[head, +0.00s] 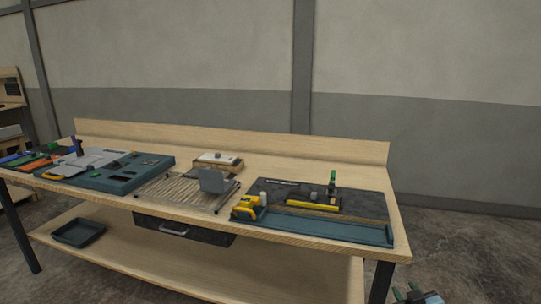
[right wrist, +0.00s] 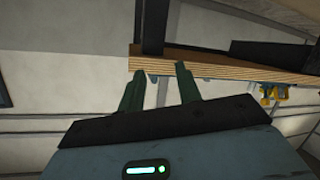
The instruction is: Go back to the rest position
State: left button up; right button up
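My right gripper (head: 412,292) shows at the bottom right edge of the head view, beside the workbench's (head: 315,226) right end and clear of it. In the right wrist view its two dark green fingers (right wrist: 160,76) stand apart with nothing between them, so it is open and empty. Beyond the fingertips the right wrist view shows a wooden board edge (right wrist: 215,68). My left gripper is not in view.
On the bench are a teal tray (head: 320,227) with a yellow tool (head: 246,207), a slatted rack (head: 168,188), a grey upright plate (head: 212,181) and a teal panel (head: 115,181). A teal bin (head: 79,231) sits on the lower shelf. Floor right of the bench is open.

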jog(key=s+a+f+g+y, duration=0.1)
jog(key=s+a+f, duration=0.2)
jog(key=s+f, duration=0.25)
jog(key=s+a+f+g, duration=0.1)
jog(key=s+a+f, duration=0.25)
jog(key=s, duration=0.25)
jog(key=s+a+f+g, duration=0.1)
jog(key=s+a+f, duration=0.1)
jog(key=s, duration=0.8)
jog(key=s+a+f+g+y, duration=0.1)
jog(key=s+a+f, duration=0.2)
jog(key=s, duration=0.8)
jog(key=s+a+f+m+g+y, duration=0.1)
jog(key=s+a, duration=0.4)
jog(key=s, duration=0.5)
notch_tip(320, 180, down, 2)
jog(key=shift+s+a+f+g, duration=0.15)
jog(key=shift+s+a+g, duration=0.05)
jog(key=shift+s+g, duration=0.25)
